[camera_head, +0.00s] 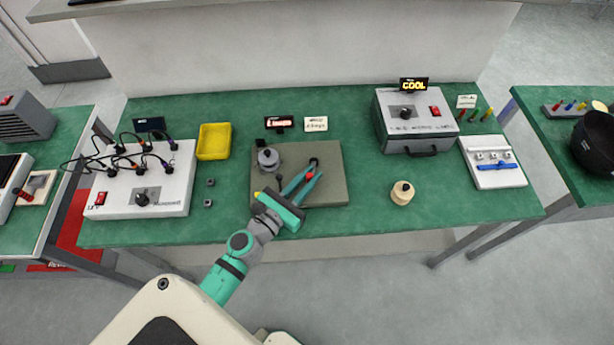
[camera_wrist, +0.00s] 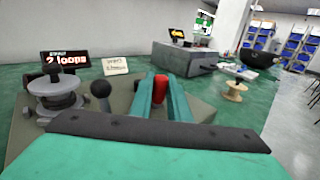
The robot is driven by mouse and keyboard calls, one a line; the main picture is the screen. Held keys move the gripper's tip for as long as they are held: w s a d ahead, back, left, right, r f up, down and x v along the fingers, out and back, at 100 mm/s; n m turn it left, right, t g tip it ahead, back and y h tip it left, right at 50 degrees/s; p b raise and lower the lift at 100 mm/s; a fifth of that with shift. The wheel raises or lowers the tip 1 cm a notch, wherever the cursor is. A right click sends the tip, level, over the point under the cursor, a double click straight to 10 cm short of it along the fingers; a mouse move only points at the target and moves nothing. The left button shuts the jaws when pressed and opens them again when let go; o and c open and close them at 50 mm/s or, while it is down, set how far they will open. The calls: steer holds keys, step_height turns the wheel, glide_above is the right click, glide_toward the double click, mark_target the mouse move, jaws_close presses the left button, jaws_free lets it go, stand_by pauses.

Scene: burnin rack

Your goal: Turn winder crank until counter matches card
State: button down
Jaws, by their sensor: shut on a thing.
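The winder is a grey-brown base plate (camera_head: 333,190) on the green bench, with a grey round spool (camera_head: 268,159) at its left and a black ball knob (camera_wrist: 100,89) beside it. My gripper (camera_head: 313,172) reaches over the plate, with its two teal fingers shut on the red crank handle (camera_wrist: 161,86). My fingers hide much of the crank arm. The counter (camera_wrist: 66,59) behind the spool reads "2 loops" in the wrist view. The cream card (camera_wrist: 116,66) stands to its right; its writing is too small to read for sure.
A yellow tray (camera_head: 214,142) and a white box with cables (camera_head: 173,185) stand left of the winder. A wooden spool (camera_head: 402,193) and a grey oven-like box (camera_head: 414,122) stand to the right. Bare bench lies between winder and wooden spool.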

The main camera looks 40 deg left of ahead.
steer(key=shift+a, duration=0.15)
steer(key=c, duration=1.7)
jaws_free()
steer(key=shift+o, duration=0.2)
steer(key=shift+s, duration=0.1)
steer(key=s, duration=1)
steer(key=shift+s, duration=0.3)
